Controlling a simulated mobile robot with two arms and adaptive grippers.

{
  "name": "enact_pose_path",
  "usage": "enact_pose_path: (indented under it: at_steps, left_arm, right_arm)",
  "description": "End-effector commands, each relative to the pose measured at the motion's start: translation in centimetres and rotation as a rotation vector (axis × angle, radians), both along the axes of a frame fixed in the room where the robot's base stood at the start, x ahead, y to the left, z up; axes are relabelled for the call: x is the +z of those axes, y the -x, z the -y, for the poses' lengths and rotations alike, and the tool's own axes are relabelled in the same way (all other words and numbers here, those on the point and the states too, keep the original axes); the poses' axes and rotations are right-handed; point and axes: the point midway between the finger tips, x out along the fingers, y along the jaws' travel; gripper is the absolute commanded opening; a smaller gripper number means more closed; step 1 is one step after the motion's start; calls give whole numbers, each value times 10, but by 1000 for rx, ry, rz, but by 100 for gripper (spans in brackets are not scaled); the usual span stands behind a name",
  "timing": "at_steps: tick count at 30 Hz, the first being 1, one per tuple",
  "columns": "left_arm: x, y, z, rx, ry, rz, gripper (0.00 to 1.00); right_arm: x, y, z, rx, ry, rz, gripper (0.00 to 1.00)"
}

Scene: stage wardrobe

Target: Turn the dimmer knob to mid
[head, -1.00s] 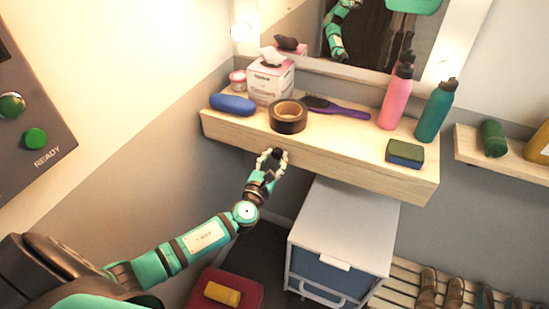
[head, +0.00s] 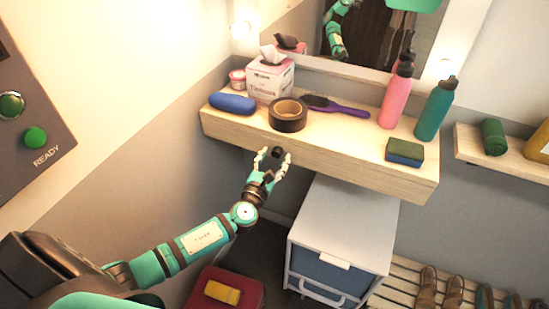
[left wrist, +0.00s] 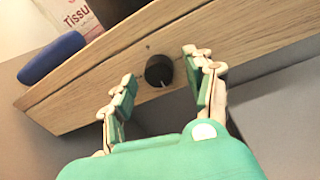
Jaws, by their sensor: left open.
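The dimmer knob (left wrist: 159,71) is a small black cylinder on the wooden front face of the shelf, with a thin light pointer mark low on its face. In the head view the knob (head: 277,152) shows between my left gripper's fingertips. My left gripper (head: 272,157) is open, with one finger to each side of the knob. In the left wrist view the gripper (left wrist: 162,80) shows a gap between each finger and the knob; the right finger is nearer. My right gripper is not in view.
The shelf (head: 350,160) carries a blue case (head: 232,103), a tissue box (head: 270,82), a tape roll (head: 288,114), a hairbrush (head: 338,107), two bottles and a sponge (head: 404,152). A white drawer unit (head: 345,225) stands below, right of my left arm.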

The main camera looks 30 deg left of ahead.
Motion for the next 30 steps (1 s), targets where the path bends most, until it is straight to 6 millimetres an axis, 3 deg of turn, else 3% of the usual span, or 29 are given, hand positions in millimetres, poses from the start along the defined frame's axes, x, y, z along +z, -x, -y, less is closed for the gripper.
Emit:
enact_pose_path:
  at_steps: [15, 21, 30]
  left_arm:
    - [-1, 98, 11, -1, -1, -4, 54]
    - [-1, 113, 12, -1, -1, -2, 54]
    - [-1, 114, 12, -1, -1, -1, 54]
  right_arm:
    - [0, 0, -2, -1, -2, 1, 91]
    - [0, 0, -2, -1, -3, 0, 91]
    - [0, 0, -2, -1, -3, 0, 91]
